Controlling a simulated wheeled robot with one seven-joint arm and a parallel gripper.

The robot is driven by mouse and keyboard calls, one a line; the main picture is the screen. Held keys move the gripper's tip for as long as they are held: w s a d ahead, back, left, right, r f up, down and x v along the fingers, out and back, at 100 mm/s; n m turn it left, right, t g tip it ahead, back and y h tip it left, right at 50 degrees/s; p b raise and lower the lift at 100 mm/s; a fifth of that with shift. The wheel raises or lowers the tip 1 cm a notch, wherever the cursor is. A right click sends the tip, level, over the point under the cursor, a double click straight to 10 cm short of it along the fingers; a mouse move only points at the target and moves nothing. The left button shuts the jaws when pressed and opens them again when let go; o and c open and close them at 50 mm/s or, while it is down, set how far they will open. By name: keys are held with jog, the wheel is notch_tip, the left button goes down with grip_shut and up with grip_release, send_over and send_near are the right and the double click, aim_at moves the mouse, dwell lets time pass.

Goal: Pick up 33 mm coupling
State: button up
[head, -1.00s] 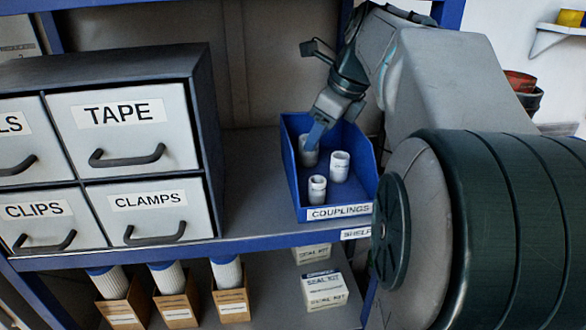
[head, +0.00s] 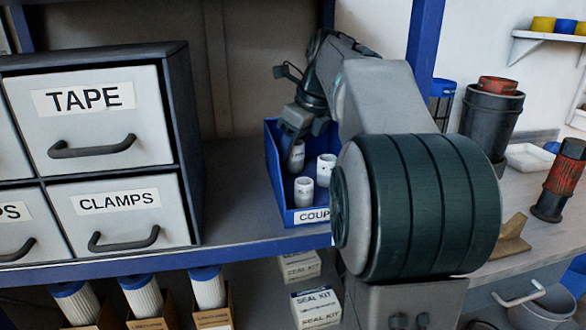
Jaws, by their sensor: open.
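Three white ring-shaped couplings stand upright in a blue bin (head: 286,205) on the shelf: a back one (head: 298,158), a right one (head: 326,166) and a front one (head: 303,190). Their size markings are too small to read, so I cannot tell which is the 33 mm one. My gripper (head: 296,138) is open, pointing down into the bin at the back coupling. It hides that coupling's top. I cannot tell whether the fingers are around it or just above. My arm covers the bin's right side and part of its label.
Drawers labelled TAPE (head: 90,105) and CLAMPS (head: 118,213) stand left of the bin, with bare shelf (head: 235,190) between. Seal kit boxes (head: 315,305) and white filters (head: 207,287) sit below. A worktop on the right holds a red-and-black cylinder (head: 563,180).

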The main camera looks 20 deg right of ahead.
jog(key=shift+w+a+f, duration=0.15)
jog(key=shift+f, duration=0.35)
jog(key=c, duration=0.7)
jog(key=shift+c, duration=0.2)
jog(key=shift+r, duration=0.2)
